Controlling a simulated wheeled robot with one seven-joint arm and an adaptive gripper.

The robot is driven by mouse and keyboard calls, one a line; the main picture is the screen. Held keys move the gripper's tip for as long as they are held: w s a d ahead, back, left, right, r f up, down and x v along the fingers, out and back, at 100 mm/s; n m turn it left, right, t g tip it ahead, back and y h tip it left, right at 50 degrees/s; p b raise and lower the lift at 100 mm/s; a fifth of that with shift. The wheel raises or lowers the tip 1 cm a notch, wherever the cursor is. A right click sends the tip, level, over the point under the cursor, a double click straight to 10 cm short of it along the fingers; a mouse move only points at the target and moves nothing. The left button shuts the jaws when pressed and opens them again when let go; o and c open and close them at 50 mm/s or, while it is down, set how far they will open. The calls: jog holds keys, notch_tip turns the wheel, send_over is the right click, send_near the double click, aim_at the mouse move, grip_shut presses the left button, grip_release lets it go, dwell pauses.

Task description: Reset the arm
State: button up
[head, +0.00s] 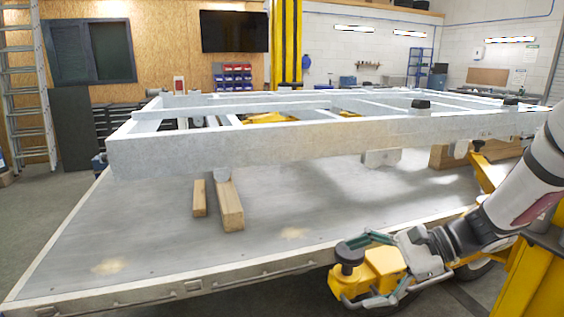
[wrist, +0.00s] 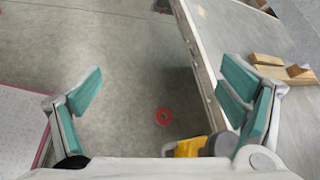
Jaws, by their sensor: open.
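My arm reaches in from the right in the head view. My gripper (head: 352,272) is low at the front edge of the flat platform, beside a yellow part with a black knob (head: 382,268). In the wrist view my gripper (wrist: 163,70) has its two teal-padded fingers spread wide, with only bare floor showing between the tips. The yellow and black part (wrist: 190,148) shows low in that view, near the base of the right finger. I cannot tell whether it touches the finger. Nothing is held.
A grey trailer frame (head: 300,140) stands above the grey platform (head: 130,230). Wooden blocks (head: 229,205) lie on the platform. A yellow post (head: 525,270) stands close to my arm at right. A red ring (wrist: 163,117) lies on the floor. Floor at left is clear.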

jog(key=s+d+r+n+h, duration=0.1)
jog(key=s+r+n+h, duration=0.2)
jog(key=s, duration=0.4)
jog(key=s+d+r+n+t+h+p, duration=0.1)
jog(key=s+r+n+h, duration=0.3)
jog(key=s+n+h, duration=0.1)
jog(key=s+d+r+n+t+h+p, duration=0.1)
jog(key=s+r+n+h, duration=0.3)
jog(key=s, duration=0.6)
jog(key=shift+d+r+n, duration=0.2)
jog(key=shift+d+n, duration=0.1)
jog(key=shift+n, duration=0.9)
jog(key=shift+s, duration=0.1)
